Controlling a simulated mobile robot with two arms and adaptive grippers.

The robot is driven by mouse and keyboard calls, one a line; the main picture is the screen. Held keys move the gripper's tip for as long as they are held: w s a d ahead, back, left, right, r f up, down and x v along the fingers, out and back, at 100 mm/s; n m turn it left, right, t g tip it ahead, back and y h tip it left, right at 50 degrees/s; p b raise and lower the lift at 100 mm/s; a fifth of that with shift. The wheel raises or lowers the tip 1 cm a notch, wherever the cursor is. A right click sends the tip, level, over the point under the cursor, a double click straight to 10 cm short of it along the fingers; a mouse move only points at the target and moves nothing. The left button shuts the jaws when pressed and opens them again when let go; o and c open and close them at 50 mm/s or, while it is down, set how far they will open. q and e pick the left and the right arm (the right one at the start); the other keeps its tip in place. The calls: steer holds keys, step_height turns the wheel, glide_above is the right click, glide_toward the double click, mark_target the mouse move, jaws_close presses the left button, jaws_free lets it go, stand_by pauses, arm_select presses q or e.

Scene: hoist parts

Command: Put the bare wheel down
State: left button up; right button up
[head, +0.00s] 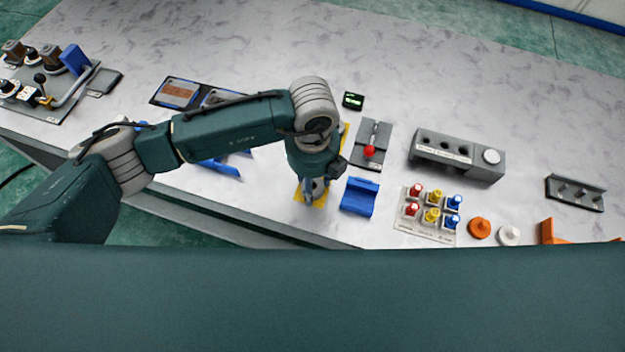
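My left arm reaches across the table from the left. Its gripper (314,190) points down over a yellow plate (342,142) near the table's front edge. The fingers are small and partly hidden by the wrist, so I cannot tell whether they are open or hold anything. I cannot make out a bare wheel for certain. An orange round part (480,228) and a white round part (509,235) lie at the front right, apart from the gripper. My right gripper is not in view.
A blue block (359,197) stands just right of the gripper. Behind it is a grey fixture with a red ball (370,151). Further right are a card of coloured knobs (405,226), a grey block with holes (455,153) and a dark rack (575,193). The table's back is clear.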

arm_select(q)
steer(key=shift+f, duration=0.15)
steer(key=o, duration=1.5)
steer(key=shift+r, duration=0.2)
steer(key=shift+r, duration=0.2)
step_height(320, 180, up, 12)
steer(key=shift+f+b, duration=0.15)
steer(key=shift+b, duration=0.7)
